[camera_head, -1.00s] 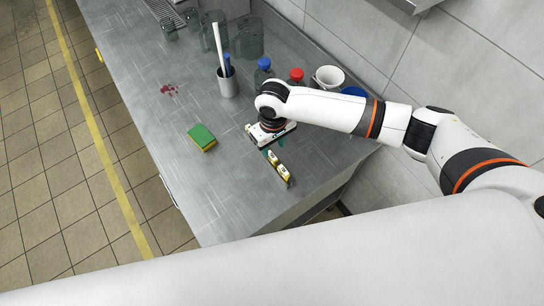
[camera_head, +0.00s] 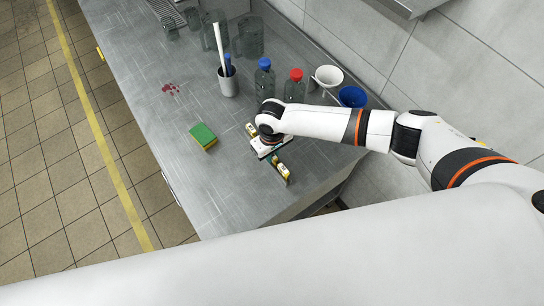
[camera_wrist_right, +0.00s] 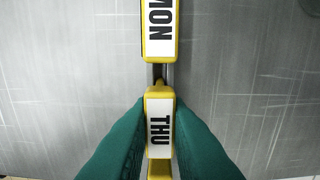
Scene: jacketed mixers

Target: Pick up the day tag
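A row of yellow-edged day tags with white faces sits on a narrow dark rail on the steel bench. In the right wrist view the tag marked THU (camera_wrist_right: 159,122) stands between the two green fingers of my right gripper (camera_wrist_right: 160,112), which lie close along both its sides and look shut on it. The tag marked MON (camera_wrist_right: 159,28) is just beyond it. In the head view my right gripper (camera_head: 271,158) is down at the row, hiding its middle; one tag end (camera_head: 283,170) shows in front and another (camera_head: 250,129) behind. My left gripper is out of view.
A green and yellow sponge (camera_head: 203,137) lies left of the row. Behind are a grey cup (camera_head: 228,84), a blue-capped bottle (camera_head: 264,79), a red-capped bottle (camera_head: 295,88), a white funnel (camera_head: 328,76) and a blue funnel (camera_head: 352,96). The front left bench is clear.

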